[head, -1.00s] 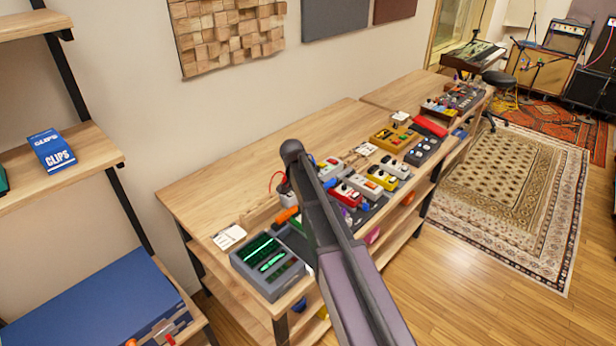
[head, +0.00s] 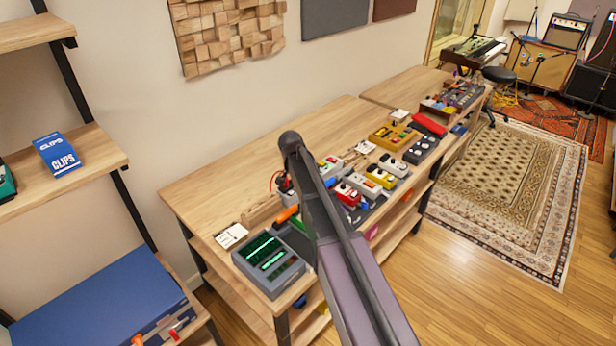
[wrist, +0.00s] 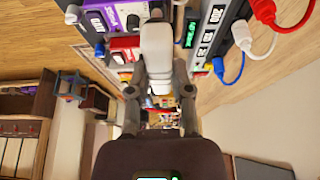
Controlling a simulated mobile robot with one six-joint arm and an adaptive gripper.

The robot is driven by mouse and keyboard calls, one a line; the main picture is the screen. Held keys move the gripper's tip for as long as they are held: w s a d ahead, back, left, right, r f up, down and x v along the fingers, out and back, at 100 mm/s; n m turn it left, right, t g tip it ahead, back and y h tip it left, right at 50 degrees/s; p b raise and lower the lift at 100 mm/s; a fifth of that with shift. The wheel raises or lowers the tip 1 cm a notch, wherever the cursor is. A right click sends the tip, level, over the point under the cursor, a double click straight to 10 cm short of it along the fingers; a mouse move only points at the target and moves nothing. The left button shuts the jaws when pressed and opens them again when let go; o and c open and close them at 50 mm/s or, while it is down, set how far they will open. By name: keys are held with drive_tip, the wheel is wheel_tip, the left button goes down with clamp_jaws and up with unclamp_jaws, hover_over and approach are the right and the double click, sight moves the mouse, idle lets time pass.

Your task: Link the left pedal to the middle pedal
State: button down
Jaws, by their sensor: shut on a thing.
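My gripper (wrist: 160,86) is shut on a white, rounded piece (wrist: 157,48) in the wrist view; I cannot tell whether it is a cable plug. The piece sticks out beyond the fingers, over a red pedal (wrist: 124,48) and near a purple pedal (wrist: 104,17). In the head view, a red pedal (head: 347,193), a yellow pedal (head: 381,177) and a grey pedal (head: 329,166) are among several on the bench. Which ones are left and middle is unclear. My arm hides part of the row, and the gripper is not visible there.
The wooden bench (head: 265,155) carries a grey box with green displays (head: 268,262) at its near end. Red (wrist: 265,10), white (wrist: 262,42) and blue (wrist: 234,72) plugs with cables show in the wrist view. Shelves with a blue CLIPS box (head: 57,154) stand left.

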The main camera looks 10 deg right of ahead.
drive_tip(key=shift+f, duration=0.2)
wheel_tip(320, 180, down, 7)
drive_tip(key=b, duration=0.7)
drive_tip(key=shift+r, duration=0.2)
drive_tip(key=shift+s+f+b, duration=0.1)
drive_tip(key=shift+f+b, duration=0.9)
drive_tip(key=shift+f, duration=0.05)
idle(3.2)
drive_tip(key=shift+c, duration=2.3)
unclamp_jaws()
drive_tip(key=o, duration=0.4)
drive_tip(key=shift+r, duration=0.15)
